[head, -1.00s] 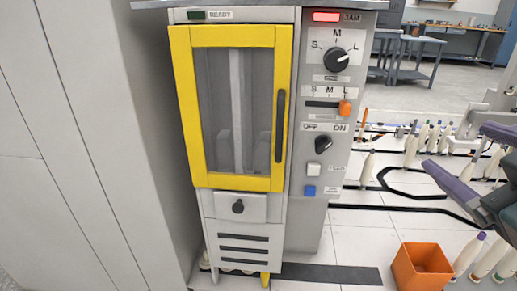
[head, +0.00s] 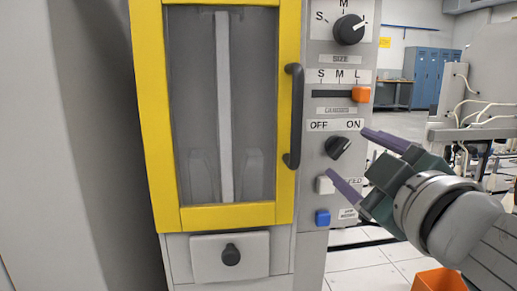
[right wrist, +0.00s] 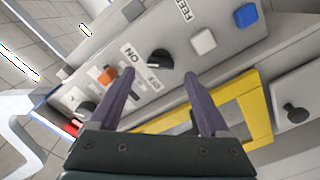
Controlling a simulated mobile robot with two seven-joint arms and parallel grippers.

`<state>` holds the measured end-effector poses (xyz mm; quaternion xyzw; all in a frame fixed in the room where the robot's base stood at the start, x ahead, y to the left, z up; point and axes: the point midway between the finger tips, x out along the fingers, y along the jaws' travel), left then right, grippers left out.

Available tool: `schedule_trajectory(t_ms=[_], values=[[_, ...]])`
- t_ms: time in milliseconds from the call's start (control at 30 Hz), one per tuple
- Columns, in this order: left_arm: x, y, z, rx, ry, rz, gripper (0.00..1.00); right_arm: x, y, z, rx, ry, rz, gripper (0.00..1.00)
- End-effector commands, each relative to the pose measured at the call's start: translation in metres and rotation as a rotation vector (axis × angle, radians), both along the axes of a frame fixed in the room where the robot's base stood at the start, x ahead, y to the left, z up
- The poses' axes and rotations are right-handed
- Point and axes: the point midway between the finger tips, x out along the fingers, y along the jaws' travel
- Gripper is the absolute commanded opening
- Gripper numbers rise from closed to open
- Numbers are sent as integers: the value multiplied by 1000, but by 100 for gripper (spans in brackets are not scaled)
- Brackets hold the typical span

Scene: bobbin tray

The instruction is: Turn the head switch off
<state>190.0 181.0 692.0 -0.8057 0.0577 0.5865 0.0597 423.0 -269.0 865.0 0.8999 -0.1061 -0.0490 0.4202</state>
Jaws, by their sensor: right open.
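The head switch is a black rotary knob (head: 338,147) on the grey control panel, under the OFF and ON labels. Its pointer leans up and right, towards ON. In the right wrist view the knob (right wrist: 160,59) lies just beyond the fingertips, roughly between their lines. My right gripper (head: 350,154) is open, its two purple fingers reaching towards the knob from the right. It also shows in the right wrist view (right wrist: 160,84) with nothing between its fingers. I cannot tell the exact gap to the knob, but no contact shows. My left gripper is not in view.
Below the knob are a white button (head: 325,185) and a blue button (head: 322,218). Above it are an orange slider (head: 361,94) and the size dial (head: 349,29). The yellow-framed door (head: 147,120) with its dark handle (head: 294,115) is left. An orange bin (head: 438,281) stands lower right.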

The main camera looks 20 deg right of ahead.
Motion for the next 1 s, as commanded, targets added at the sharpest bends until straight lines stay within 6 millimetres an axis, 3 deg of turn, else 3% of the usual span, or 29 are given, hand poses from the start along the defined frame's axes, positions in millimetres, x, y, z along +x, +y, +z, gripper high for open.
schedule_trajectory(t_ms=[233,633,1000], values=[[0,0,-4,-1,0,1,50,32,-8,-1,-1,0,-1,80],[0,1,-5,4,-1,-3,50,39,-10,-1,2,2,-2,79],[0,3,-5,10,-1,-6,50,38,-9,-1,1,2,-1,37]])
